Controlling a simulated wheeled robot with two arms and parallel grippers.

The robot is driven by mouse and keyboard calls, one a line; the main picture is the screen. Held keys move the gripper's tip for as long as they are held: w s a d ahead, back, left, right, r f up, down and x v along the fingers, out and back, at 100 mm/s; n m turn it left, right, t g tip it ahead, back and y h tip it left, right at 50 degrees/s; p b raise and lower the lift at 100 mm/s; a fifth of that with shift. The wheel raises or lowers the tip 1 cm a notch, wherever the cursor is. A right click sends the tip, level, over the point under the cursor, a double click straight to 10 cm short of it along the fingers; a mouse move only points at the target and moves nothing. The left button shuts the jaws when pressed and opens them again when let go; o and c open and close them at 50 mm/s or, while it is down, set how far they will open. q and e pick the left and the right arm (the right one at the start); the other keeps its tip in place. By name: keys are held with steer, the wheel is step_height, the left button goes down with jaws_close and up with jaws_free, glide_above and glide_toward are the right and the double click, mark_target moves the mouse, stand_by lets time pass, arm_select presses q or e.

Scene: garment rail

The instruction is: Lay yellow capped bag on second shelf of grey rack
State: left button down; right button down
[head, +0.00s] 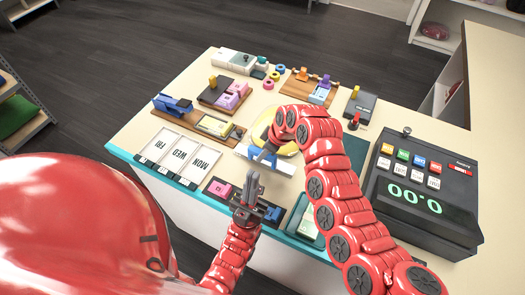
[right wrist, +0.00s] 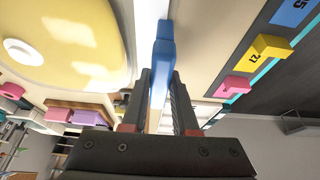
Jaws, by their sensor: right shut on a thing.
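A yellow rounded thing (head: 262,128) lies on the table, partly hidden behind my right gripper. In the right wrist view it is a large yellow oval (right wrist: 85,25) with a pale disc; I cannot tell whether it is the capped bag. My right gripper (head: 268,150) is beside it, its fingers shut on a blue-and-white piece (right wrist: 163,45). My left gripper (head: 260,198) is over the table's front edge near a pink block; its jaw opening is unclear. A grey rack (head: 38,122) stands at the far left, cut by the frame, with a green thing on a shelf.
The table (head: 135,133) is crowded with small trays, coloured blocks and day cards (head: 180,160). Dark floor (head: 110,70) lies open between the table and the rack. White shelving (head: 440,45) is at the back right.

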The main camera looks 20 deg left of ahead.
steer(key=shift+w+d+f, duration=0.1)
steer(key=c, duration=0.8)
jaws_free()
steer(key=shift+d, duration=0.15)
steer(key=shift+o, duration=0.6)
steer(key=shift+r, duration=0.2)
